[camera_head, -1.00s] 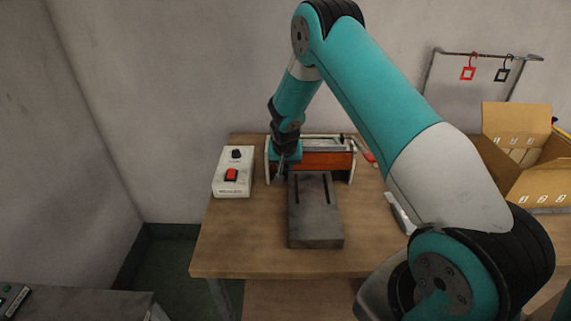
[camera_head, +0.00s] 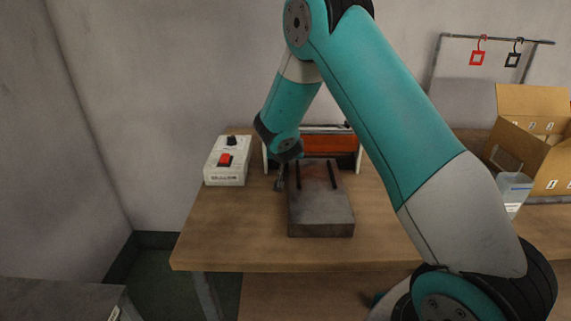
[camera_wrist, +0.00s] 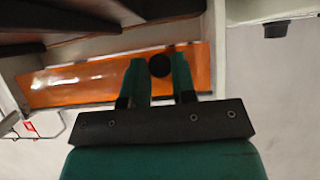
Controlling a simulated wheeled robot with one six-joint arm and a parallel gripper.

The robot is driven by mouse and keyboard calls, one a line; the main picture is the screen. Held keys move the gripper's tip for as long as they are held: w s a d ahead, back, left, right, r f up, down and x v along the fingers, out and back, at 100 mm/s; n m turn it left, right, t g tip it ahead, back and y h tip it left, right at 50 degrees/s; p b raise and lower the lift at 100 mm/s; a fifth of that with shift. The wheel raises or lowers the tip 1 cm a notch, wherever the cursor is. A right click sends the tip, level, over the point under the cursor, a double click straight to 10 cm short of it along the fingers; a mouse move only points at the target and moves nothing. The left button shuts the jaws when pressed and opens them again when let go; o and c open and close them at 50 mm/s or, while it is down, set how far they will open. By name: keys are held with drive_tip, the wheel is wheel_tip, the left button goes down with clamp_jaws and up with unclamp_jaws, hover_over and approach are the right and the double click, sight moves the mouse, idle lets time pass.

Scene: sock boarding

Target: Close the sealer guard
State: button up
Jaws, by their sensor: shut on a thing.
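The sealer (camera_head: 357,160) stands at the back of the wooden bench, with pale end plates and an orange see-through guard (camera_head: 335,145). In the wrist view the guard (camera_wrist: 95,83) is a long orange strip with a round black knob (camera_wrist: 160,65). My gripper (camera_wrist: 160,72) has its two green fingers on either side of this knob and is shut on it. In the head view my gripper (camera_head: 280,180) is at the sealer's left front, partly hidden by my wrist. How far the guard is tilted is hard to tell.
A grey slotted block (camera_head: 320,215) stands close in front of the sealer. A white control box (camera_head: 227,160) with a red switch is to its left. A cardboard box (camera_head: 530,135) and a clear container (camera_head: 513,190) are at right. The bench's front left is clear.

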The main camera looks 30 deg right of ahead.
drive_tip(key=shift+d+f+t+b, duration=0.1)
drive_tip(key=shift+t+b, duration=0.3)
drive_tip(key=shift+b, duration=0.15)
drive_tip(key=o, duration=0.9)
drive_tip(key=shift+w, duration=0.1)
drive_tip(key=b+v, duration=0.2)
drive_tip(key=v, duration=1.5)
drive_tip(key=shift+a, duration=0.35)
drive_tip(key=s+a+r+n+g+y+p, duration=0.2)
drive_tip(key=s+a+r+n+g+y, duration=0.1)
drive_tip(key=s+a, duration=0.3)
drive_tip(key=s+a+r+n+g+y+p, duration=0.2)
drive_tip(key=s+a+n, duration=0.4)
drive_tip(key=s, duration=0.4)
drive_tip(key=s+a+r+n+g+y+p, duration=0.3)
drive_tip(key=s+a+r+n+g+y, duration=0.1)
drive_tip(key=s+a, duration=0.3)
drive_tip(key=shift+s+r+n+g+y, duration=0.2)
drive_tip(key=shift+s+g+y, duration=0.15)
drive_tip(key=shift+s, duration=0.2)
drive_tip(key=shift+s+r+n+g+y, duration=0.1)
drive_tip(key=shift+s+n+g+y, duration=0.15)
drive_tip(key=shift+s+y, duration=0.25)
